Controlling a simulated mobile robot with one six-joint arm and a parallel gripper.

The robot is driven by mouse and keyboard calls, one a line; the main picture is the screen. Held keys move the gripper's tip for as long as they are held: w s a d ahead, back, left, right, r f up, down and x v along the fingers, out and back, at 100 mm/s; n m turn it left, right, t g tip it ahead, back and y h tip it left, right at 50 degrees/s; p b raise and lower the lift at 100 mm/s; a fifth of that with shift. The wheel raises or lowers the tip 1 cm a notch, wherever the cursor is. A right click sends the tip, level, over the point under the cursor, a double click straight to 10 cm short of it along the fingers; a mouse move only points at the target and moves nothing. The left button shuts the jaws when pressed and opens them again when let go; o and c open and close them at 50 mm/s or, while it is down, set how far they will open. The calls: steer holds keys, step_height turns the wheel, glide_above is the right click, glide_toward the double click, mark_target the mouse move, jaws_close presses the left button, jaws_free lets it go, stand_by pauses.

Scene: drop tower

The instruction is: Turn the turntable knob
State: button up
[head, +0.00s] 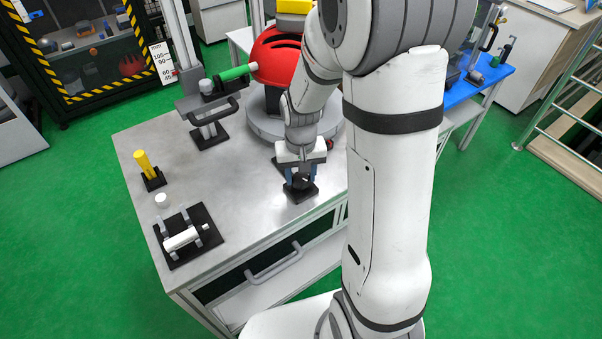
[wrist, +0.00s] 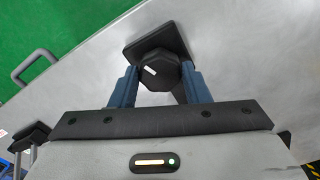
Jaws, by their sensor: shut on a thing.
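The turntable knob (wrist: 158,70) is a black faceted knob with a small white mark on top, on a black square base plate (wrist: 134,49) fixed to the metal table. My gripper (wrist: 160,84) has its two blue fingers on either side of the knob, shut on it. In the head view my gripper (head: 301,173) points down at the knob (head: 300,183) near the table's front edge; the fingers partly hide it. The grey round turntable (head: 262,125) stands behind, carrying a red dome-shaped object (head: 275,58). My arm hides its right part.
On the table (head: 235,185) stand a yellow peg (head: 144,162) on a black base, a white round piece (head: 161,199), a black fixture with a white cylinder (head: 182,238), and a stand with a green-handled tool (head: 233,74). The tabletop left of my gripper is clear.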

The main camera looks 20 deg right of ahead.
mark_target(301, 177)
steer(key=shift+m, duration=1.1)
steer(key=o, duration=1)
steer(key=shift+c, duration=0.2)
steer(key=shift+r, duration=0.15)
step_height(301, 177, up, 7)
steer(key=shift+f+p, duration=0.15)
steer(key=shift+p, duration=0.25)
steer(key=shift+r, duration=0.4)
